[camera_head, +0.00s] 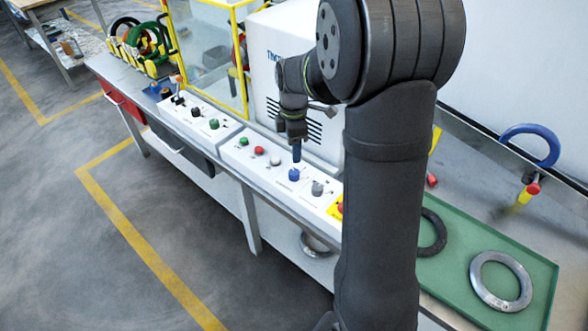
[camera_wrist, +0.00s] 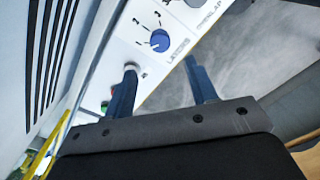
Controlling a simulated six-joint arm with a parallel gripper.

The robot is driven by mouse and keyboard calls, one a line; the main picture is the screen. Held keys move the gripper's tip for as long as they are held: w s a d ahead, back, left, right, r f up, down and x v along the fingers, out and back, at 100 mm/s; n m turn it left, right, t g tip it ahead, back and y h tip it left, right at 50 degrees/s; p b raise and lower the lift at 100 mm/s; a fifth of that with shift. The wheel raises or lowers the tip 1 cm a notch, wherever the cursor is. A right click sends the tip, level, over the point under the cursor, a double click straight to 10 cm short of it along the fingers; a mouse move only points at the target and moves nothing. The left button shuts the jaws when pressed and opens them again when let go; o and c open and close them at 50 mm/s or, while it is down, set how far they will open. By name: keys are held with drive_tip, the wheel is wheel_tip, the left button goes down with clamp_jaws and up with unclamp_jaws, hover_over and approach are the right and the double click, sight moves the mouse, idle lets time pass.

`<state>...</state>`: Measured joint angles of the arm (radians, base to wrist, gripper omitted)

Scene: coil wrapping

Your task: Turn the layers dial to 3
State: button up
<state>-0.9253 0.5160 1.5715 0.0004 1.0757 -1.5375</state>
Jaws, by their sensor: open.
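The layers dial is a round blue knob (camera_head: 294,174) on the white control panel. In the wrist view the blue knob (camera_wrist: 160,40) shows numbers around it and a label that reads like "LAYERS". A pale mark shows on the knob, but I cannot tell which number it points to. My gripper (camera_head: 297,152) is just above the knob, pointing down. In the wrist view my gripper (camera_wrist: 162,72) is open and empty, its two blue-grey fingers apart, with the knob beyond the gap between them. The fingers do not appear to touch the knob.
A grey knob (camera_head: 317,188) sits right of the blue one, and a red button (camera_head: 259,150) sits left. A yellow-backed red button (camera_head: 338,207) is at the panel's right end. A green tray (camera_head: 540,284) with rings lies at the right.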

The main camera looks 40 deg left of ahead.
sight(294, 172)
wheel_tip(294, 172, down, 10)
drive_tip(key=shift+s+r, duration=0.1)
drive_tip(key=shift+r, duration=0.15)
drive_tip(key=c, duration=1)
